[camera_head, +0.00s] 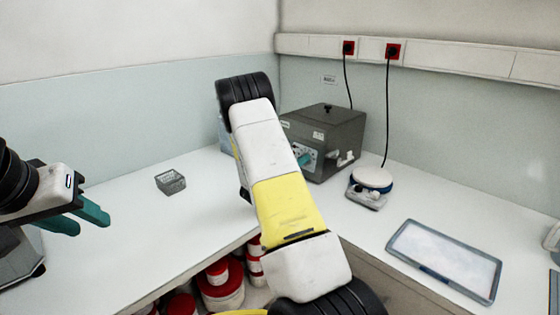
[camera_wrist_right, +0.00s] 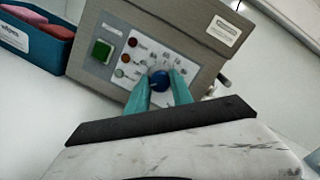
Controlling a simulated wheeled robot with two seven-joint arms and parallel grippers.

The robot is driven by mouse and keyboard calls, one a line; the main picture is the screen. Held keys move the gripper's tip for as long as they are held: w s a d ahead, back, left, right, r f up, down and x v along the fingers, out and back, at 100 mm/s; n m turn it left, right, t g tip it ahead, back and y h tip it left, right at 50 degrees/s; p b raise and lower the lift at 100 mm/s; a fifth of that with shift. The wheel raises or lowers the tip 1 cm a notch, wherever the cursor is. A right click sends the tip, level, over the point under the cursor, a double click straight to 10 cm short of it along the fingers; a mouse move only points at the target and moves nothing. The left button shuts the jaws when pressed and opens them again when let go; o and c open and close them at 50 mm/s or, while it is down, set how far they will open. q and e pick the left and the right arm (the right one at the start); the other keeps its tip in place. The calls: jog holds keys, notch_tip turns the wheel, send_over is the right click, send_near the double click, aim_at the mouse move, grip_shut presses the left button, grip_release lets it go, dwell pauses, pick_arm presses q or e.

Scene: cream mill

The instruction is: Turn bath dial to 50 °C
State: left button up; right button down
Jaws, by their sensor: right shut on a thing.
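The bath is a grey box (camera_head: 335,140) with a lid, standing in the back corner of the bench. Its front panel (camera_wrist_right: 116,62) shows in the right wrist view, tilted in the picture. On the panel is a round blue dial (camera_wrist_right: 160,80) with printed scale marks around it, too small to read for certain. My right gripper (camera_wrist_right: 164,90) is shut on the dial, one teal finger on each side. In the head view my right arm hides part of the bath and most of this gripper.
The panel has a green switch (camera_wrist_right: 101,50) and several small lamps. A blue bin (camera_wrist_right: 38,40) stands left of the bath. A small white-topped device (camera_head: 371,180) and a grey tray (camera_head: 445,258) are to the right. A small grey box (camera_head: 170,181) sits on the left bench.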

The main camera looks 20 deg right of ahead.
jog(key=m, duration=0.4)
jog(key=shift+w+a+m+g+h, duration=0.1)
jog(key=shift+m+g+h, duration=0.2)
jog(key=shift+g+h, duration=0.1)
jog(key=m+g, duration=0.1)
jog(key=m, duration=0.4)
jog(key=shift+m+h, duration=0.3)
jog(key=shift+h, duration=0.1)
jog(key=m+g, duration=0.1)
jog(key=m, duration=0.4)
jog(key=shift+w+g, duration=0.1)
jog(key=shift+g, duration=0.3)
jog(key=shift+m+g, duration=0.6)
jog(key=shift+m, duration=1.7)
jog(key=c, duration=1.1)
grip_release()
